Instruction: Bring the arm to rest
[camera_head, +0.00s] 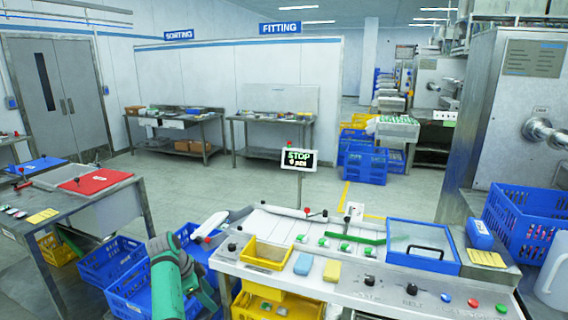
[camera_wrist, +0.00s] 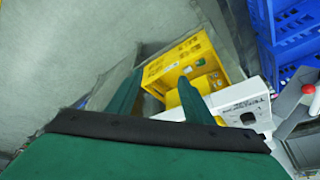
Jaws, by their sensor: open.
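My green arm (camera_head: 172,280) is at the lower front of the head view, left of the white bench. My gripper (camera_wrist: 160,78) shows in the wrist view with its two green fingers apart and nothing between them that it holds. The fingers point toward a yellow crate (camera_wrist: 205,47) beyond their tips; I cannot tell the exact gap. The gripper's fingers cannot be made out in the head view.
The white bench (camera_head: 385,281) carries a yellow tray (camera_head: 264,262), a blue lidded box (camera_head: 395,256), sponges and knobs. Blue crates (camera_head: 112,262) stand left of my arm, near a steel table (camera_head: 110,209). The floor behind is clear.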

